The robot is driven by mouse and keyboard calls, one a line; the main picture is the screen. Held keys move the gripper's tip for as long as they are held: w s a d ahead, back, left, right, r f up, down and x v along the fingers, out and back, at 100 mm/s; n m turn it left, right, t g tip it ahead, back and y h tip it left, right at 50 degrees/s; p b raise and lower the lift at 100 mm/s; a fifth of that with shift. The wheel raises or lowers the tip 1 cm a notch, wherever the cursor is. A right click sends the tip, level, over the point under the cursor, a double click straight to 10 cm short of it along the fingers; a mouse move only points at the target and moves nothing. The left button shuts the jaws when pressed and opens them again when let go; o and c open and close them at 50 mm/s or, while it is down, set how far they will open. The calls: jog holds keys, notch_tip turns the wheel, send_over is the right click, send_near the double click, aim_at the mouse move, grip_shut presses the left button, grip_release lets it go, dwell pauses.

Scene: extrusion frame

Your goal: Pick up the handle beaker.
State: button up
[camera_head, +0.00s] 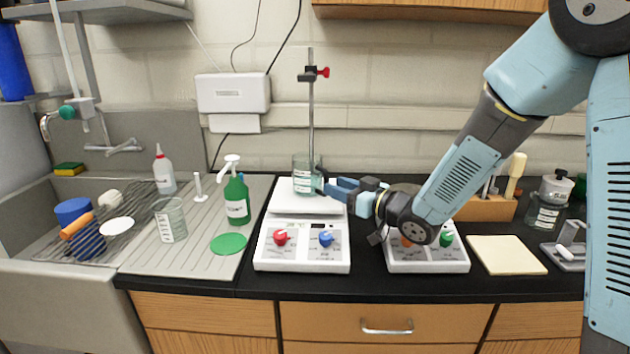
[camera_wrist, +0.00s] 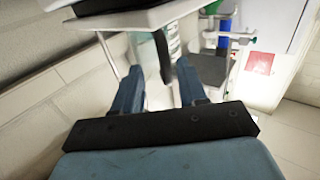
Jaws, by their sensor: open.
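The handle beaker (camera_head: 303,172) is a clear glass beaker with printed marks, upright on the white plate of the left stirrer (camera_head: 279,232). In the wrist view, the glass (camera_wrist: 174,40) shows ahead, with its dark curved handle (camera_wrist: 163,58) toward me between my finger tips. My gripper (camera_head: 329,189) has blue fingers and reaches in from the right, close beside the beaker. In the wrist view, my gripper (camera_wrist: 160,67) is open, with a finger on each side of the handle. I cannot tell whether either finger touches it.
A stand rod (camera_head: 311,115) with a red-knobbed clamp rises behind the beaker. A second stirrer (camera_head: 428,255) sits below my wrist. A green pump bottle (camera_head: 236,195) and another beaker (camera_head: 170,220) stand to the left. A cream board (camera_head: 507,254) lies at right.

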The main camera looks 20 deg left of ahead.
aim_at(314, 177)
jog(key=x, duration=0.4)
jog(key=shift+s+a, duration=0.15)
jog(key=shift+c, duration=0.3)
grip_shut()
jog(key=shift+r, duration=0.1)
